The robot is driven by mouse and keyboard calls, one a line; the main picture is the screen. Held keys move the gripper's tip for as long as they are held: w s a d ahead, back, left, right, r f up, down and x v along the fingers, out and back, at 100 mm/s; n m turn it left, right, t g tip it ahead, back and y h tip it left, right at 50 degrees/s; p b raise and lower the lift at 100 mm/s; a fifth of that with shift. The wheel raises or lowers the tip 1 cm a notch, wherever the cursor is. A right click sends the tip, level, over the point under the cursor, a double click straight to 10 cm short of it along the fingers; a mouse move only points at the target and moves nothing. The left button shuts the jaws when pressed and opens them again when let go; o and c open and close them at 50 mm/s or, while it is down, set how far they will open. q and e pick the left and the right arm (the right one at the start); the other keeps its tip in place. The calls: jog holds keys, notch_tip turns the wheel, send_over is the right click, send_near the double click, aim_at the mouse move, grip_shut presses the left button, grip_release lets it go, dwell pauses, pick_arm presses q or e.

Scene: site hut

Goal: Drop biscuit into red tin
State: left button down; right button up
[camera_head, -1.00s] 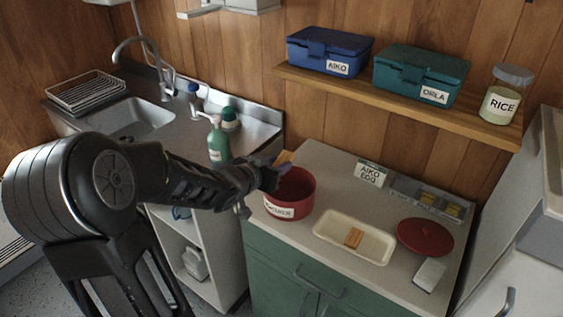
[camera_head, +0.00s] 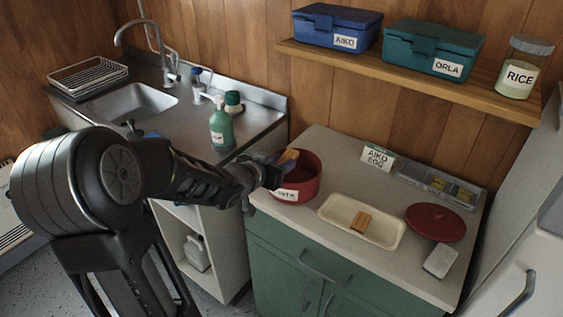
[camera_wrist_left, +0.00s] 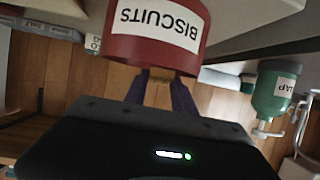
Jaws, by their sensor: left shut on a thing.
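The red tin (camera_head: 308,183) stands open on the counter, its label facing front; it also shows upside down in the left wrist view (camera_wrist_left: 155,32), labelled BISCUITS. My left gripper (camera_head: 278,164) is at the tin's left rim. It is shut on a biscuit (camera_head: 290,155), a small tan piece showing at the fingertips near the rim. In the left wrist view the biscuit (camera_wrist_left: 161,73) is mostly hidden between the fingers. Another biscuit (camera_head: 361,222) lies in the cream tray (camera_head: 391,238). The tin's inside is partly hidden. My right gripper is not in view.
A red lid (camera_head: 436,222) and a pale block (camera_head: 440,260) lie right of the tray. A sign (camera_head: 377,157) and a grey divided tray (camera_head: 411,172) stand behind. A green soap bottle (camera_head: 221,128) stands by the sink. A shelf (camera_head: 400,75) holds boxes and a rice jar.

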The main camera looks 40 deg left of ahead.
pick_arm(q)
jog(key=shift+f, duration=0.1)
jog(key=c, duration=0.9)
grip_release()
jog(key=shift+c, duration=0.2)
jog(key=p+v, duration=0.1)
jog(key=v, duration=0.6)
jog(key=shift+s+p, duration=0.4)
